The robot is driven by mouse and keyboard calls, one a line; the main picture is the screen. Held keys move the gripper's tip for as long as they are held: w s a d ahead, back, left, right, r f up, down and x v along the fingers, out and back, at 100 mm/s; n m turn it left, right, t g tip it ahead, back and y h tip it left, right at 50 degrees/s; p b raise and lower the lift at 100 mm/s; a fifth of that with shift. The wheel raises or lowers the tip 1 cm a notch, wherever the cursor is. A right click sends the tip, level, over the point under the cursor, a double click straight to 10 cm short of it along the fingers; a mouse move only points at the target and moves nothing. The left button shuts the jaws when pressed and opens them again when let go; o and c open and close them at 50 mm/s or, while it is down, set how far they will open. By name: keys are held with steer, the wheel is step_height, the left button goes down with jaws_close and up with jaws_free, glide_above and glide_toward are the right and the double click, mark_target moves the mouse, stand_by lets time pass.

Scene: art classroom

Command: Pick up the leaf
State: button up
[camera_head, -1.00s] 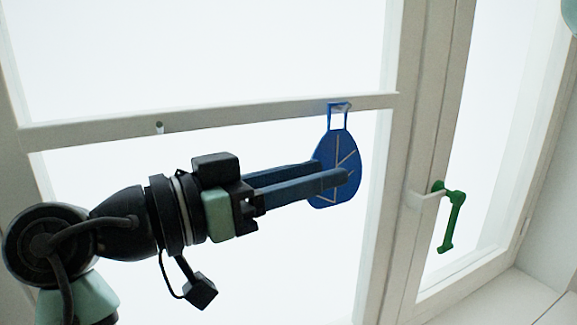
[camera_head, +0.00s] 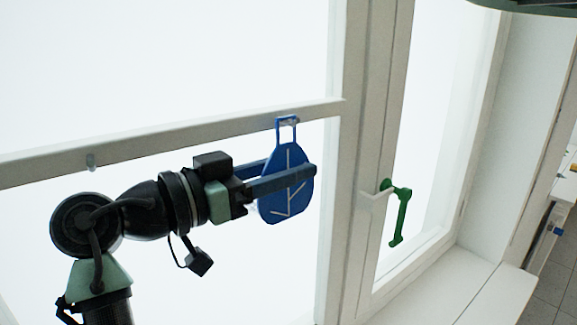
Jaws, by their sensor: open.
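The leaf (camera_head: 284,207) is a flat blue rounded plate with pale vein lines. It hangs by a blue loop from a small hook on the window's crossbar. My gripper (camera_head: 295,170) is open, with its long blue fingers at the leaf. One finger passes in front of the leaf's upper part. The other finger runs behind it, and its tip is hidden by the leaf. I cannot tell whether either finger touches the leaf.
The white window crossbar (camera_head: 200,135) runs just above my gripper, with another small hook (camera_head: 90,161) at left. A white sill (camera_head: 465,290) lies at lower right.

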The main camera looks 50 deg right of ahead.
steer(key=shift+d, duration=0.15)
jaws_close()
stand_by(0.4)
steer(key=shift+r, duration=0.4)
steer(key=shift+r+p, duration=0.35)
steer(key=shift+r, duration=0.15)
steer(key=s+a+b, duration=0.2)
steer(key=s, duration=0.6)
steer(key=s+a+b, duration=0.2)
steer(key=s+a, duration=0.1)
steer(key=s, duration=0.6)
steer(key=shift+a+f, duration=0.2)
steer(key=shift+a, duration=0.1)
